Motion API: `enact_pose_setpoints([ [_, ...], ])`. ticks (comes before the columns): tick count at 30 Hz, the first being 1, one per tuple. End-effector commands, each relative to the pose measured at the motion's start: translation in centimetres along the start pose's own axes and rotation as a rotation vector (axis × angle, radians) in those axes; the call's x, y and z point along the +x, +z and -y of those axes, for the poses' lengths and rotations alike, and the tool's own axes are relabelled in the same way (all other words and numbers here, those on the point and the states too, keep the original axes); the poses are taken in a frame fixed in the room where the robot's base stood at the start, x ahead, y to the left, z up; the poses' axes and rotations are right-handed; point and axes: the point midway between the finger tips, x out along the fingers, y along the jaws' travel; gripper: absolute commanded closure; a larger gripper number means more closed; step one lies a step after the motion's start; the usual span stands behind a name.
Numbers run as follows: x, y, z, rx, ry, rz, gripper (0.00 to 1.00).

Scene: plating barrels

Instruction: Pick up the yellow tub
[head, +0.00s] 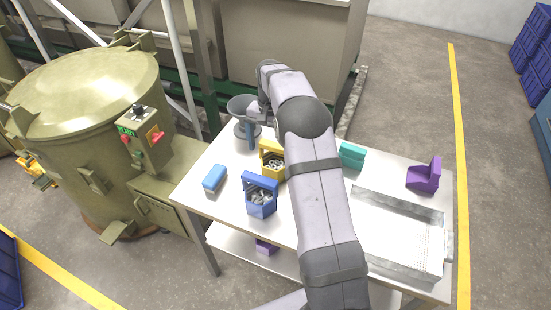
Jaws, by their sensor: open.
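The yellow tub (268,148) stands on the white table near its middle, with small grey parts inside. My arm hides part of its right side. My gripper (254,122) is open, behind the tub and slightly left of it in the picture, beside a grey funnel-like bowl (240,103). Its fingertips are small and hard to make out. It is apart from the tub as far as I can see.
A blue tub (260,200) with parts stands in front of the yellow one. A teal piece (352,155), a purple piece (425,177) and a metal tray (398,265) are right of my arm. A large barrel machine (85,130) stands left.

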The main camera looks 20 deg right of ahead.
Motion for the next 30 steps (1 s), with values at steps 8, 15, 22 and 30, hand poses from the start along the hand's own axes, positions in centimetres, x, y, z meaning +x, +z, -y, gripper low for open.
enact_pose_setpoints([
  [8,-0.8,-2.5,-0.2,0.022,-0.033,-0.026,0.00],
  [15,0.3,-2.4,-0.2,0.019,-0.031,-0.024,0.00],
  [22,1.5,-2.5,-0.1,0.018,-0.032,-0.026,0.00],
  [30,3.3,-2.4,-0.1,0.018,-0.029,-0.022,0.00],
])
